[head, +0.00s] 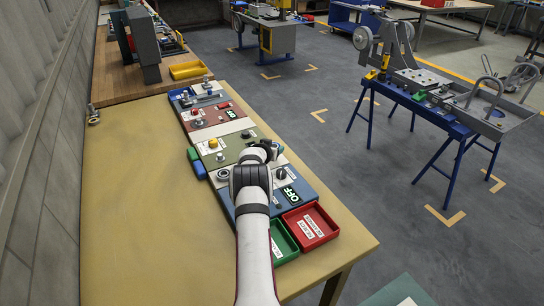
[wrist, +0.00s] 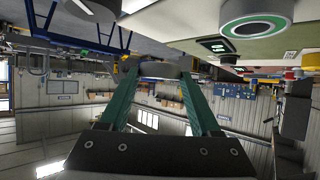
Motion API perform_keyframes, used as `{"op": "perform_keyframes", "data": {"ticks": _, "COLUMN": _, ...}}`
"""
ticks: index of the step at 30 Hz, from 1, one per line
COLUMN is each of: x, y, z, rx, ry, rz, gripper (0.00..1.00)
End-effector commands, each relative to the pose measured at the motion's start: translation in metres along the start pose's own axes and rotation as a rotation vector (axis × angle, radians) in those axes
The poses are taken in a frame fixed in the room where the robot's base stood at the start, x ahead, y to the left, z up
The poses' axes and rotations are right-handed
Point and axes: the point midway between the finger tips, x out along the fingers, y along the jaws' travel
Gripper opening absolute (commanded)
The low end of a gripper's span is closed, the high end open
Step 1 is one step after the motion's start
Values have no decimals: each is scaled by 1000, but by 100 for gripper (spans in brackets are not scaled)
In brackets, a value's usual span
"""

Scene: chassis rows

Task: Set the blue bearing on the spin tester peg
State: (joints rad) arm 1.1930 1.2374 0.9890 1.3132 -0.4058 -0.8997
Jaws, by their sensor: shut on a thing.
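My gripper (wrist: 165,78) shows in the wrist view with its two green fingers shut on a dark grey round part, the bearing (wrist: 164,70). Its blue marking does not show from this side. In the head view my gripper (head: 262,150) is above the row of panels, and my arm hides the bearing and part of the panels. A green-ringed cylinder (wrist: 256,24) is close by in the wrist view.
A red tray (head: 330,237) and a green tray (head: 291,253) sit at the near end of the panels. Farther panels carry several knobs and buttons. The tabletop (head: 140,200) at left is clear.

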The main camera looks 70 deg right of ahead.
Motion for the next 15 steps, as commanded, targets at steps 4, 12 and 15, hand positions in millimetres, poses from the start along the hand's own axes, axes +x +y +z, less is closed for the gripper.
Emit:
{"op": "perform_keyframes", "data": {"ticks": 4, "x": -17, "y": 36, "z": -13, "rx": -1, "ry": -2, "rz": 6, "gripper": 1}}
{"op": "perform_keyframes", "data": {"ticks": 12, "x": -48, "y": 94, "z": -37, "rx": 1, "ry": -2, "rz": 5, "gripper": 1}}
{"op": "perform_keyframes", "data": {"ticks": 15, "x": -55, "y": 105, "z": -41, "rx": 1, "ry": -2, "rz": 4, "gripper": 1}}
